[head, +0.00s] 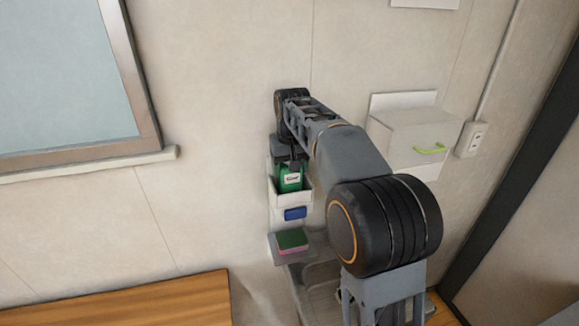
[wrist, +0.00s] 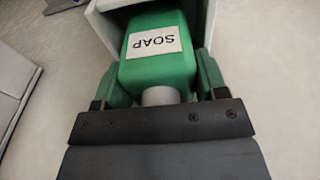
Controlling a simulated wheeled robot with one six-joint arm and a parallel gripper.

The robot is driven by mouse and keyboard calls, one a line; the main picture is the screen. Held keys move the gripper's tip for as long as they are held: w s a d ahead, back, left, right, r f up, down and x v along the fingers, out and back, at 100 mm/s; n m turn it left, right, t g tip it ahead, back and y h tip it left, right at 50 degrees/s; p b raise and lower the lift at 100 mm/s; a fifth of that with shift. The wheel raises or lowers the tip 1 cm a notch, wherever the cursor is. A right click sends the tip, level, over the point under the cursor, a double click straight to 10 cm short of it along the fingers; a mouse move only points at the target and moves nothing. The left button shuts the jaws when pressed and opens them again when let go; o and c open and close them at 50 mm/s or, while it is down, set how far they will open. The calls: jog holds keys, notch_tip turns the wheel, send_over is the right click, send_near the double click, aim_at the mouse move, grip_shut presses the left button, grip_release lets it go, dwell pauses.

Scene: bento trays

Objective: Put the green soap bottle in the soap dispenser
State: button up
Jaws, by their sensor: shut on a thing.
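The green soap bottle (head: 290,183) has a white label and is upright, its lower part inside the open top of the white wall-mounted soap dispenser (head: 291,200). The dispenser has a blue front button (head: 295,213). My gripper (head: 291,163) is above the bottle, shut on its top end. In the wrist view the bottle (wrist: 158,72) shows its "SOAP" label and grey neck, between the green fingers of my gripper (wrist: 163,95). The white dispenser walls (wrist: 103,22) surround the bottle's far end. Whether the bottle rests on the dispenser's floor is hidden.
A green and pink sponge (head: 290,241) lies on a ledge below the dispenser. A white wall box with a green handle (head: 430,150) and an outlet (head: 471,139) are to the right. A window (head: 70,80) and a wooden surface (head: 120,303) are at left.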

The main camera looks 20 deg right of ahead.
jog(key=o, duration=1.2)
jog(key=shift+f, duration=0.1)
notch_tip(320, 180, up, 12)
jog(key=s+p, duration=0.1)
jog(key=s, duration=0.1)
jog(key=s+f+t, duration=0.3)
jog(key=s+f, duration=1.5)
jog(key=s, duration=0.3)
jog(key=shift+s+t, duration=0.25)
jog(key=shift+t, duration=0.05)
jog(key=shift+f, duration=0.1)
jog(key=shift+f+b, duration=0.7)
jog(key=shift+f, duration=0.35)
